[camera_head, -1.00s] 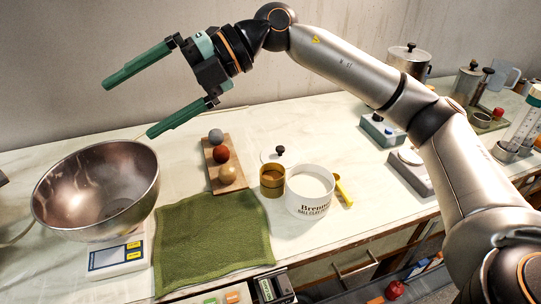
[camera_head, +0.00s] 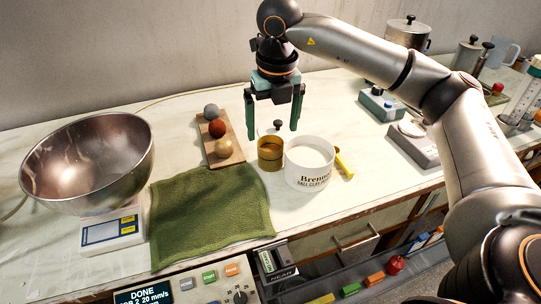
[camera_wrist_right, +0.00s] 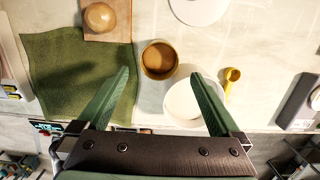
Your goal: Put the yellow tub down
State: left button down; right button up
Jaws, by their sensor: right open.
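The yellow tub (camera_head: 270,160), a small ochre cylinder, stands upright on the pale counter, touching or very near the left side of a white lettered tub (camera_head: 308,172). It also shows in the right wrist view (camera_wrist_right: 159,60), with its round rim seen from above and a brownish inside. My right gripper (camera_head: 271,133) points down over the yellow tub, open and empty. In the right wrist view its fingertips (camera_wrist_right: 160,73) lie apart to either side of the tub, seemingly above it. My left gripper is not in view.
A green cloth (camera_head: 210,215) lies to the left, with a wooden board (camera_head: 233,152) of several balls behind it. A metal bowl (camera_head: 85,160) rests on a scale (camera_head: 112,232). A yellow scoop (camera_head: 344,168) lies right of the white tub.

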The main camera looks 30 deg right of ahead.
aim_at(271, 146)
jog(key=f, duration=0.4)
jog(key=w+f, duration=0.1)
jog(key=f, duration=0.1)
jog(key=shift+d, duration=0.1)
jog(key=shift+f, duration=0.35)
